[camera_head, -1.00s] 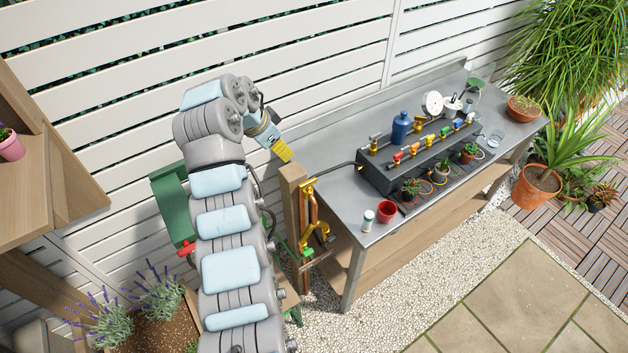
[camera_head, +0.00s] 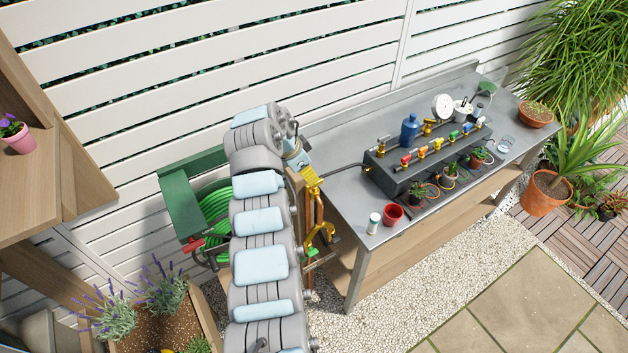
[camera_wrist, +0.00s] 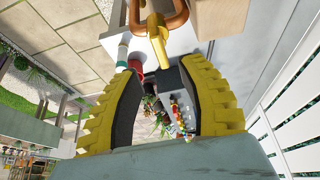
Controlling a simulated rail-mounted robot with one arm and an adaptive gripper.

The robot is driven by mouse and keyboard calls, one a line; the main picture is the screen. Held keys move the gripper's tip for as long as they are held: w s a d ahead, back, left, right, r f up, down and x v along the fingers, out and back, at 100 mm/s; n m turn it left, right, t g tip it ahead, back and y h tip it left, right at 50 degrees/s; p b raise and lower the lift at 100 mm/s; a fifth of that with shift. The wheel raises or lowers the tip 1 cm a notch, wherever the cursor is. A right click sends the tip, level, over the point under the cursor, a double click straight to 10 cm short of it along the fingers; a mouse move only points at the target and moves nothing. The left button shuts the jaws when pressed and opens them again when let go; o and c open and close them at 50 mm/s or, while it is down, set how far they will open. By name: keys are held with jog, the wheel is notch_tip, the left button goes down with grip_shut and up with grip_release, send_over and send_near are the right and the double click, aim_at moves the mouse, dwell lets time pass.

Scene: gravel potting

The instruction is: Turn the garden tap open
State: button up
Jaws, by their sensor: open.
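The brass garden tap (camera_head: 322,238) with copper pipe stands at a wooden post by the near left end of the metal bench. My arm hides part of the post. My gripper (camera_head: 311,181) with yellow fingers is above the tap, near the top of the post, apparently holding nothing. In the wrist view, my gripper (camera_wrist: 158,68) is open, its two yellow padded fingers spread wide. The brass and copper pipework (camera_wrist: 157,38) shows just beyond the fingertips, near the top edge. I cannot tell whether the fingers touch it, nor which part is the handle.
The metal bench (camera_head: 340,210) carries a dark manifold (camera_head: 385,178) with several coloured valves, a red pot (camera_head: 392,215) and a small white jar (camera_head: 374,223). A green hose reel (camera_head: 180,205) stands left behind my arm. The slatted fence is close behind.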

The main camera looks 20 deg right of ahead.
aim_at(314, 186)
jog(key=shift+x, duration=3.05)
grip_shut()
